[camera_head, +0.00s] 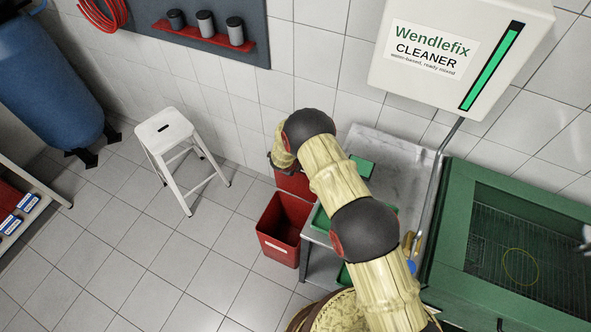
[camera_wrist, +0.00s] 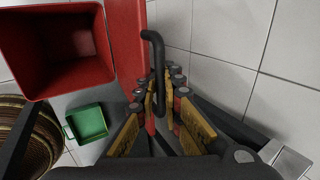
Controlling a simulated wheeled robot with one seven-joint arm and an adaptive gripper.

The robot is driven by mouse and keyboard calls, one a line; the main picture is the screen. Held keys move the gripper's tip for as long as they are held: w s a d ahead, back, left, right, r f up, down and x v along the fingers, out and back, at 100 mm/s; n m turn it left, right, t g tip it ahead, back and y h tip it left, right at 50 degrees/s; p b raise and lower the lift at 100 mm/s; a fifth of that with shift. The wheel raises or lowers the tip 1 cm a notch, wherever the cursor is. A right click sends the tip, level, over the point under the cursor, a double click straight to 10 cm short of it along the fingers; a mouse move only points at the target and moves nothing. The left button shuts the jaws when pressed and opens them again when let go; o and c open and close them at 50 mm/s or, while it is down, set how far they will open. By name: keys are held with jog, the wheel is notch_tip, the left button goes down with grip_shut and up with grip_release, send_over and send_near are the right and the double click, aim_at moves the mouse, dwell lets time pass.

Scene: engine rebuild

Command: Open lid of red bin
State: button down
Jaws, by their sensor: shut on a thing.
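The red bin (camera_head: 280,246) stands on the floor beside the metal table, and its dark inside shows from above. In the wrist view the open mouth of the red bin (camera_wrist: 97,72) is at the upper left. The red lid (camera_head: 294,183) is raised at the wall side of the bin, partly hidden by my arm. It also shows as a red panel in the wrist view (camera_wrist: 126,40). A black bent handle (camera_wrist: 155,50) runs between my fingers. My gripper (camera_wrist: 162,92) is shut on this handle; in the head view it is mostly hidden behind my wrist.
The metal table (camera_head: 385,150) with green trays (camera_head: 361,166) is right of the bin. A green washer (camera_head: 455,225) stands further right, under a white cleaner tank (camera_head: 450,60). A white stool (camera_head: 168,128) stands left, with clear floor between. The tiled wall is close behind.

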jog(key=shift+w+a+r, duration=0.1)
jog(key=shift+w+r, duration=0.15)
jog(key=shift+r, duration=0.05)
jog(key=c, duration=2.3)
grip_release()
jog(key=o, duration=0.3)
jog(key=shift+s+f, duration=0.15)
jog(key=shift+s, duration=0.05)
jog(key=v, duration=1.2)
